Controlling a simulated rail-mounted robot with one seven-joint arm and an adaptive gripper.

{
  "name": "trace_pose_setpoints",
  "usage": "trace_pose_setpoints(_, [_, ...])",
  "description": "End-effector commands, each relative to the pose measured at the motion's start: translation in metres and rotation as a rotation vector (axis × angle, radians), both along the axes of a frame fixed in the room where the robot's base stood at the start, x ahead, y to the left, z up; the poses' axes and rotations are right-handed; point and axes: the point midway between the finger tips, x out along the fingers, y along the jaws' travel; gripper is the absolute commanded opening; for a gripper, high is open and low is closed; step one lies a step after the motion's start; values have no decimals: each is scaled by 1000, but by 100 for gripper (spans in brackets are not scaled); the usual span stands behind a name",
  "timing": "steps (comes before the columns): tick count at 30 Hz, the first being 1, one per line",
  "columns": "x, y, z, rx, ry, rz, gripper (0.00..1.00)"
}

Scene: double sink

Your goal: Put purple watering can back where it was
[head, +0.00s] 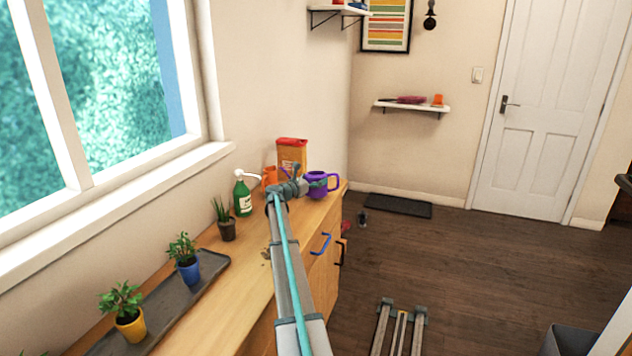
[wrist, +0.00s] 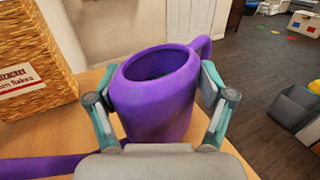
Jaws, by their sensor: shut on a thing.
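The purple watering can (head: 317,185) is at the far end of the wooden counter in the head view. In the wrist view the purple watering can (wrist: 155,95) stands upright between my fingers, its opening facing up, its handle at the upper right and its spout reaching to the lower left. My gripper (wrist: 160,105) is shut on the can's body, one finger on each side. In the head view my gripper (head: 305,186) reaches the can from the left. The can's base is hidden, so I cannot tell whether it touches the counter.
The counter (head: 245,262) holds a green bottle (head: 242,196), an orange object (head: 269,177), an orange-red box (head: 291,155) and potted plants (head: 187,262) on a dark tray (head: 212,264).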

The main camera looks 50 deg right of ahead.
Motion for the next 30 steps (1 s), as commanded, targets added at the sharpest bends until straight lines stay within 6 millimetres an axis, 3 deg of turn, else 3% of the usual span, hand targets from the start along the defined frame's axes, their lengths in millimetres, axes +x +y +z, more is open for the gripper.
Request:
trace_pose_setpoints(4, [0, 0, -11, -3, 2, 0, 22])
trace_pose_setpoints(15, [0, 0, -16, -3, 0, 0, 22])
trace_pose_setpoints(16, [0, 0, -17, -1, 0, 0, 82])
trace_pose_setpoints(18, [0, 0, -16, -1, 0, 0, 94])
trace_pose_setpoints(20, [0, 0, -16, -1, 0, 0, 100])
trace_pose_setpoints(30, [0, 0, -15, -1, 0, 0, 100])
